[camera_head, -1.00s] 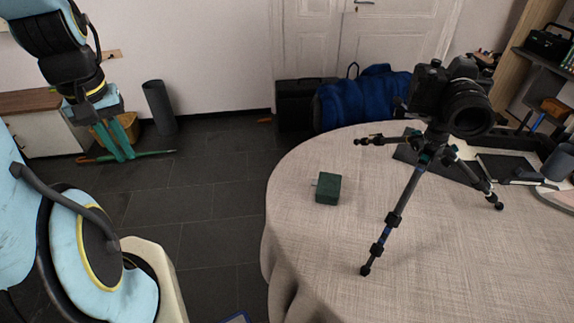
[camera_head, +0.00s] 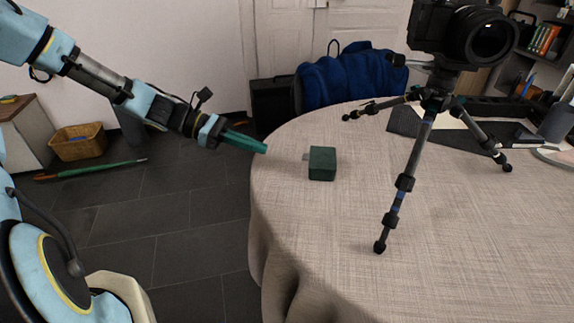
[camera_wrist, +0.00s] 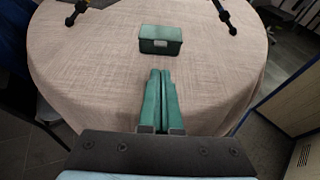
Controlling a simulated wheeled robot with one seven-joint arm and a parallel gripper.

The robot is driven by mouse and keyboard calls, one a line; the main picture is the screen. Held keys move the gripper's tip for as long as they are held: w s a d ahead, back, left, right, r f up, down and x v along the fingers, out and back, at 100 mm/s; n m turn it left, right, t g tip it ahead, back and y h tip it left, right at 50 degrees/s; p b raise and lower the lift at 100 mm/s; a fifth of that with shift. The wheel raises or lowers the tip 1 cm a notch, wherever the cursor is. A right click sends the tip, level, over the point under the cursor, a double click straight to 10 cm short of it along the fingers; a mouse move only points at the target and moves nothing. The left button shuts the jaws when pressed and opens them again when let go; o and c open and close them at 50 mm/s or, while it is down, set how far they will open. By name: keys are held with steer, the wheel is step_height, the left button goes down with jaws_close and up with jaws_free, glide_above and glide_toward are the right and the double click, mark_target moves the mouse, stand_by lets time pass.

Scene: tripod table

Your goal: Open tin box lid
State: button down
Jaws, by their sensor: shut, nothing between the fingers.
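A small dark green tin box (camera_head: 322,164) sits on the cloth-covered round table, near its left edge. Its lid looks closed, and a small pale latch (camera_head: 306,157) shows on its left side. In the wrist view the tin box (camera_wrist: 161,40) is straight ahead, with the light latch (camera_wrist: 160,43) on the side facing me. My gripper (camera_head: 264,149) has green fingers, shut and empty, pointing at the latch side from the left with a gap between. In the wrist view my gripper (camera_wrist: 161,72) shows its fingers together, short of the box.
A camera on a tripod (camera_head: 405,180) stands on the table (camera_head: 330,235) right of the box. Behind it are a dark folder (camera_head: 440,128) and a cup (camera_head: 556,122). A blue bag (camera_head: 350,77) is behind the table. The tabletop in front of the box is clear.

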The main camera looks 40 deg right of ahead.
mark_target(295, 168)
steer(key=p+x, duration=0.1)
steer(key=x, duration=0.9)
steer(key=shift+r, duration=0.15)
steer(key=shift+r+t+y+p, duration=0.25)
steer(key=shift+t+y+p, duration=0.05)
steer(key=shift+p, duration=0.45)
steer(key=shift+r+p, duration=0.15)
steer(key=shift+p, duration=0.3)
